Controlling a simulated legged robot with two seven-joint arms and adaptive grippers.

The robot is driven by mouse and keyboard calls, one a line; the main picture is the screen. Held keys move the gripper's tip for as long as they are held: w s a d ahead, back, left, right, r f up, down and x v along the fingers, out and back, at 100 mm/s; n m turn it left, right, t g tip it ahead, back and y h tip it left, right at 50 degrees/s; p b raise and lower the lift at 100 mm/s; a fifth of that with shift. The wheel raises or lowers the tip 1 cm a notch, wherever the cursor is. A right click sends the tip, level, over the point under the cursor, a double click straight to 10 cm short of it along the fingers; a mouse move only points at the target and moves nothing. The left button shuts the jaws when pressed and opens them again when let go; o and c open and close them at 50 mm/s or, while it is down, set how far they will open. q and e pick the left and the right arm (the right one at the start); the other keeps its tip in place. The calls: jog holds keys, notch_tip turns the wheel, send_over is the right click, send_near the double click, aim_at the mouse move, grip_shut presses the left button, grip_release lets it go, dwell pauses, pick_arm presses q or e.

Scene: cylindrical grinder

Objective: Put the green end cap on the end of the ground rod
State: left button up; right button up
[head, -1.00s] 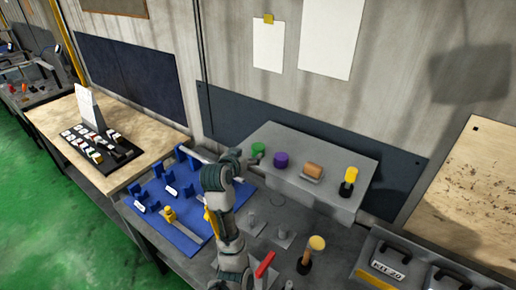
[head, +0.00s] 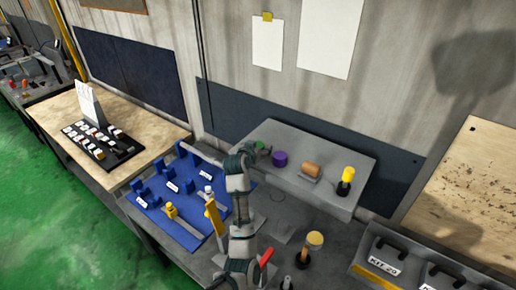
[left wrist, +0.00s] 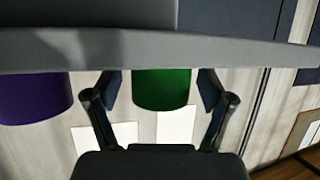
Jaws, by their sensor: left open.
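The green end cap (head: 262,148) sits at the left end of the grey raised block, partly hidden by my left arm. In the left wrist view the green cap (left wrist: 162,88) hangs inverted in the picture, between the two fingers of my left gripper (left wrist: 160,82). The fingers are apart, with gaps visible on both sides of the cap. In the head view my left gripper (head: 252,150) is at the cap and small. A pale grey bar (head: 204,157) lies at the blue board's back edge; I cannot tell whether it is the ground rod. My right gripper is not in view.
A purple cap (head: 280,159) stands close beside the green one; it also shows in the left wrist view (left wrist: 35,97). An orange cylinder (head: 312,170) and a yellow-topped piece (head: 347,175) are farther right. The blue board (head: 154,192) holds several blocks.

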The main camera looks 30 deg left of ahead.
pick_arm(q)
jog(key=shift+s+r, duration=0.1)
jog(key=c, duration=1)
jog(key=shift+c, duration=0.2)
